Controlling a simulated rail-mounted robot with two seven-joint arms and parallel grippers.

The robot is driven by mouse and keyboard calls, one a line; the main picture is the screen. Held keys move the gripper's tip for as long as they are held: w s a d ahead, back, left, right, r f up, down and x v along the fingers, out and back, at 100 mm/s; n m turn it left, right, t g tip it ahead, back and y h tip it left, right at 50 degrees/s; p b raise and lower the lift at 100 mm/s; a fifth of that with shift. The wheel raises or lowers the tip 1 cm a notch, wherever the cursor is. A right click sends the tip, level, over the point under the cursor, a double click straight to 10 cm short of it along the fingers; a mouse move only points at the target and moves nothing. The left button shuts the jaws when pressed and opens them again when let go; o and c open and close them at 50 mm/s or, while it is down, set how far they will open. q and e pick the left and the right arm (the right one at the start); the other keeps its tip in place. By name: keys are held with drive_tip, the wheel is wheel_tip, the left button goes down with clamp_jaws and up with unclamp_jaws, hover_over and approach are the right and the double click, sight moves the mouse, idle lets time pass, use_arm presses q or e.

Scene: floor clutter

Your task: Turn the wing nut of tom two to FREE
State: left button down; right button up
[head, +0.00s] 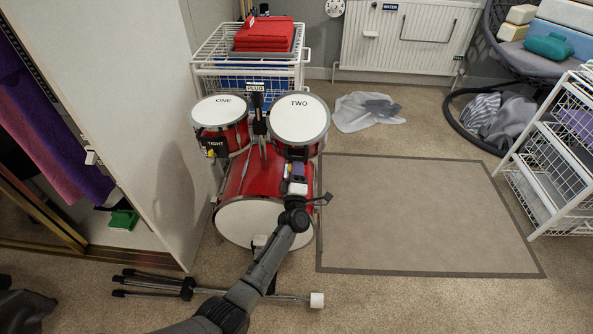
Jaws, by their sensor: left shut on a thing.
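Tom two (299,118) is a red drum with a white head marked TWO, mounted on the right above the red bass drum (247,222). My left gripper (297,168) reaches up from below to the dark bracket (296,153) on the front of tom two. It is shut on what appears to be the wing nut there, mostly hidden by the fingers. No position label for tom two can be read. Tom one (218,111) stands to its left, with a dark tag reading TIGHT (215,144) below it. My right gripper is not in view.
A white wire rack (250,72) with red folded cloth stands behind the drums. A black stand (160,283) lies on the carpet in front. A bordered mat (420,215) lies clear to the right. A white panel (130,110) rises at left.

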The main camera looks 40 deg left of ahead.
use_arm(q)
drive_tip(key=shift+n, duration=0.6)
drive_tip(key=c, duration=1.2)
unclamp_jaws()
drive_tip(key=shift+o, duration=0.2)
drive_tip(key=shift+s, duration=0.1)
